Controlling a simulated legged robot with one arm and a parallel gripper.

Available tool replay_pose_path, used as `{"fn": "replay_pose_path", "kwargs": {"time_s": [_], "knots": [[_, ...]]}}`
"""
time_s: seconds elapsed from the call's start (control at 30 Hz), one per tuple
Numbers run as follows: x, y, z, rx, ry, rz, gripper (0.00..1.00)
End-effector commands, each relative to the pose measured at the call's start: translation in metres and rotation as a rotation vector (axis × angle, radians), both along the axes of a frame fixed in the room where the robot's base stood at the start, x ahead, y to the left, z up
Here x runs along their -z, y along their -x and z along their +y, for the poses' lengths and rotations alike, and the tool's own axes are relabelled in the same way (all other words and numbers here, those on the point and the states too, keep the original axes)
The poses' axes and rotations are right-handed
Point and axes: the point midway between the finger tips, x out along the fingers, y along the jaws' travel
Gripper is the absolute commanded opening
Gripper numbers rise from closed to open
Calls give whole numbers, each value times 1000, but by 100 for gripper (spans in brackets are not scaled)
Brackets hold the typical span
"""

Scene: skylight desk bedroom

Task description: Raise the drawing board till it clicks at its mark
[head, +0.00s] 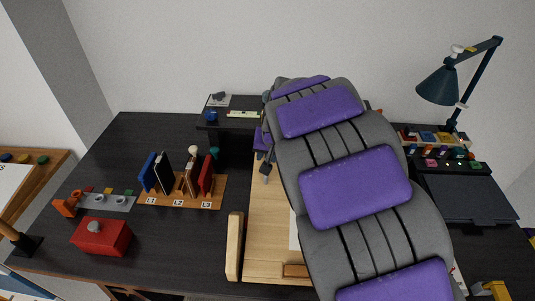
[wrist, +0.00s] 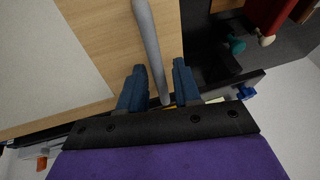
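The drawing board (head: 262,235) is light wood on the dark desk, mostly hidden behind my arm in the head view. In the wrist view its wood (wrist: 112,40) and a pale sheet (wrist: 40,75) fill the upper left. My gripper (head: 266,168) is over the board's far left part. In the wrist view my gripper (wrist: 159,66) has its two blue fingers apart, one on each side of a grey rod (wrist: 150,40) along the board's edge. Narrow gaps seem to show beside the rod; contact is unclear. I cannot make out a mark.
Left of the board stand a book rack (head: 180,203) labelled L1 to L3 and a red box (head: 101,236). A teal lamp (head: 438,85) and a dark tray (head: 470,200) are at right. A dark shelf (head: 235,126) stands behind. The desk's left back is clear.

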Motion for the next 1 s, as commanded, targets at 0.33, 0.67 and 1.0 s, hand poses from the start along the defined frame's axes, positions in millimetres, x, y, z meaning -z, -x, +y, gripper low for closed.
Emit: {"fn": "replay_pose_path", "kwargs": {"time_s": [0.33,0.67,1.0], "knots": [[0,0,0,0,0,0,0],[0,0,1,0,0,0,0],[-9,6,1,-1,1,-28,0]]}}
